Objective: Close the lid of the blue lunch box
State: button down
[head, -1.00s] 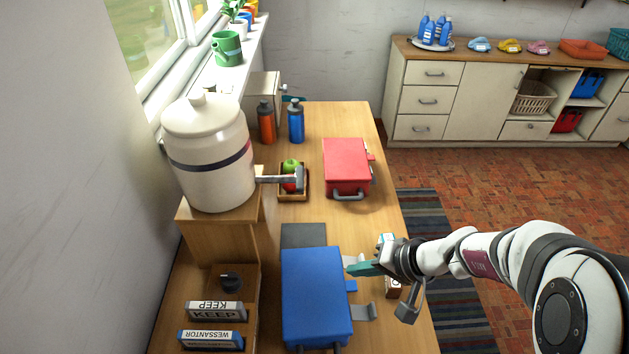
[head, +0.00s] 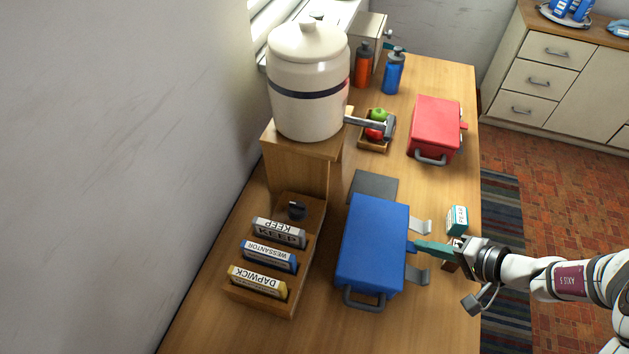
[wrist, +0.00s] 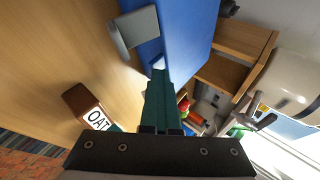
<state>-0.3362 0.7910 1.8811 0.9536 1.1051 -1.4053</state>
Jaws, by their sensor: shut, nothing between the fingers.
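The blue lunch box (head: 372,240) stands on the table in the head view, its front handle (head: 364,299) toward the bottom of the picture. Its lid lies flat over the top; whether it is fully seated I cannot tell. Two grey latches, a rear one (head: 421,227) and a front one (head: 418,276), stick out from its right side. My gripper (head: 420,247) is shut and empty, its teal fingertips between the latches at the box's small tab. In the wrist view the fingertips (wrist: 159,75) are close against the blue side (wrist: 190,35); contact is unclear.
A red lunch box (head: 434,127) stands farther back. The front table is clear.

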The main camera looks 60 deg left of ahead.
jog(key=shift+s+f, duration=0.2)
jog(key=shift+f, duration=0.05)
jog(key=w+d+r, duration=0.4)
jog(key=d, duration=0.4)
jog(key=s+d+r+m+h, duration=0.3)
jog(key=s+d+r, duration=0.4)
jog(key=s+r, duration=0.25)
jog(key=s+d+r+m+t+h, duration=0.1)
jog(key=s+d+m+t+h, duration=0.1)
jog(key=s+d+m+h, duration=0.2)
jog(key=s+d+m, duration=0.3)
jog(key=s+d, duration=0.4)
jog(key=s, duration=0.2)
jog(key=shift+r+t+h, duration=0.3)
jog(key=shift+r+h, duration=0.1)
